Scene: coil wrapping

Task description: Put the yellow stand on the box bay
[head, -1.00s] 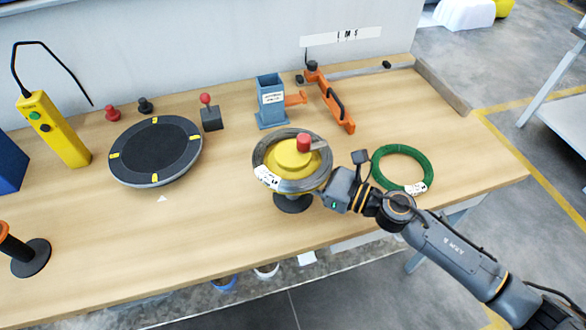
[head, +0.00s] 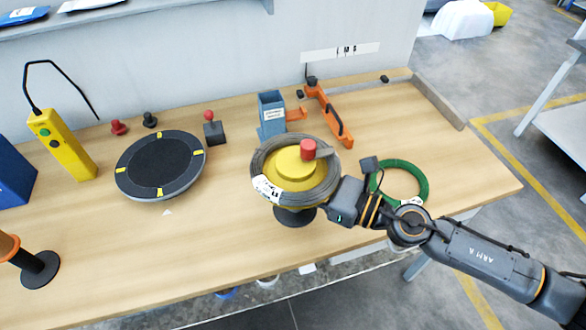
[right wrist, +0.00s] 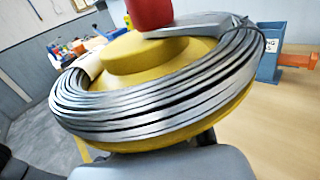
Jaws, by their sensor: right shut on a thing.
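The yellow stand (head: 292,172) is a round yellow spool top over a black round foot (head: 295,216), with a red knob (head: 308,149) on top. A grey wire coil (head: 263,160) lies around it. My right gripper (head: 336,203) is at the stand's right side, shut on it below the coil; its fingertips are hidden. In the right wrist view the yellow stand (right wrist: 150,62) and the coil (right wrist: 150,105) fill the middle, upright. Whether the foot clears the table is hard to tell. My left gripper is not in view. I cannot pick out the box bay for certain.
A black turntable (head: 160,165) with yellow marks stands left on the wooden table (head: 225,235). A green coil (head: 420,178) lies behind my right arm. A blue holder (head: 271,112) and an orange tool (head: 328,113) stand behind. A blue box (head: 12,170) is at the far left.

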